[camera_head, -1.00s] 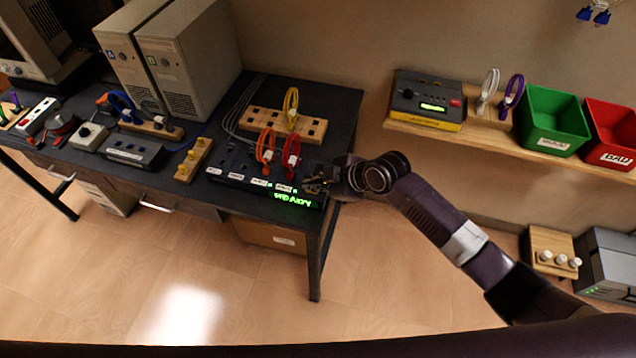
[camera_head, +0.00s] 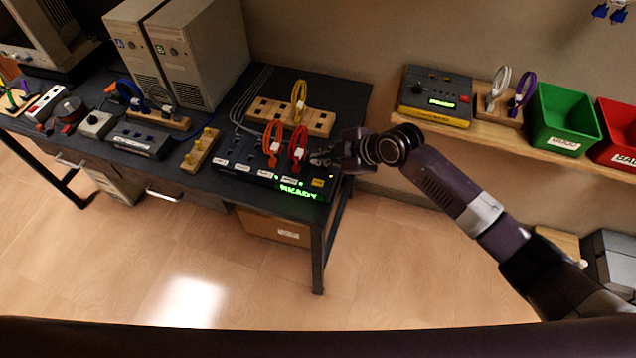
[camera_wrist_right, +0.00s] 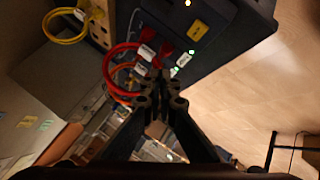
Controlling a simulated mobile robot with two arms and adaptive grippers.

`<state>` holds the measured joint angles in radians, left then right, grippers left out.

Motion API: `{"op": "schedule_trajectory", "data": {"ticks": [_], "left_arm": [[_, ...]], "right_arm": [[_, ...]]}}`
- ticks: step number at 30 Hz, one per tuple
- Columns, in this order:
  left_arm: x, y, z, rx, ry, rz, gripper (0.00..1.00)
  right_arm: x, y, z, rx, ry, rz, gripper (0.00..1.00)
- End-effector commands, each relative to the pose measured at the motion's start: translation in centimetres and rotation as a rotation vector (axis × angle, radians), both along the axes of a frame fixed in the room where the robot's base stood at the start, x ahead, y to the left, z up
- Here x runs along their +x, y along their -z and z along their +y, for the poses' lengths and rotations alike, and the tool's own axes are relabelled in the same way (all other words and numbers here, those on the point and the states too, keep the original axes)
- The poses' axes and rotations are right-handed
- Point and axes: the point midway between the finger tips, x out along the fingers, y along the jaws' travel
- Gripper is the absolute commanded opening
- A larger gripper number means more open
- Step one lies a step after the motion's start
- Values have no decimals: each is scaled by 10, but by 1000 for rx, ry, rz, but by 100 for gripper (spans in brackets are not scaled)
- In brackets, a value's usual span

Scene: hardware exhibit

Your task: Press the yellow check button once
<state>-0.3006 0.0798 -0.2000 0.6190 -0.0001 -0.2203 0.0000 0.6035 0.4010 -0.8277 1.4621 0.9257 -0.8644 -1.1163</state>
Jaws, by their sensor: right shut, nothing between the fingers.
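The yellow check button (camera_head: 318,183) is at the right end of the black panel box (camera_head: 236,163) on the dark table. It shows uncovered, and also in the right wrist view (camera_wrist_right: 197,31). The box's front display (camera_head: 298,191) glows green and seems to read READY. My right gripper (camera_head: 322,158) is shut and empty, behind the button and apart from it in the head view. In the right wrist view its closed fingers (camera_wrist_right: 160,88) point toward the panel, below the button in the picture. A red cable (camera_head: 298,146) and an orange cable (camera_head: 272,142) are plugged in close by.
A wooden socket block (camera_head: 268,112) with a yellow cable stands behind the box. A shelf at right holds a yellow-black tester (camera_head: 436,96), a green bin (camera_head: 563,122) and a red bin (camera_head: 616,130). Open floor lies in front of the table.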

Motion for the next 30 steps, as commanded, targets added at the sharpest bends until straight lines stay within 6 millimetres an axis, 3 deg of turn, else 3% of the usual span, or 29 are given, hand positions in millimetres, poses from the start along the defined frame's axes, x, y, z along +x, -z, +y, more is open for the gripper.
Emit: {"op": "schedule_trajectory", "data": {"ticks": [9, 15, 30], "left_arm": [[0, 36, 0, 0, 0, 0, 30], [0, 56, 0, 0, 0, -1, 30], [1, 58, 0, 0, 0, -1, 30]], "right_arm": [[-1, 50, 0, 0, 0, 1, 0], [0, 72, 0, 0, 1, 1, 0], [0, 75, 0, 0, 0, 0, 0]]}}
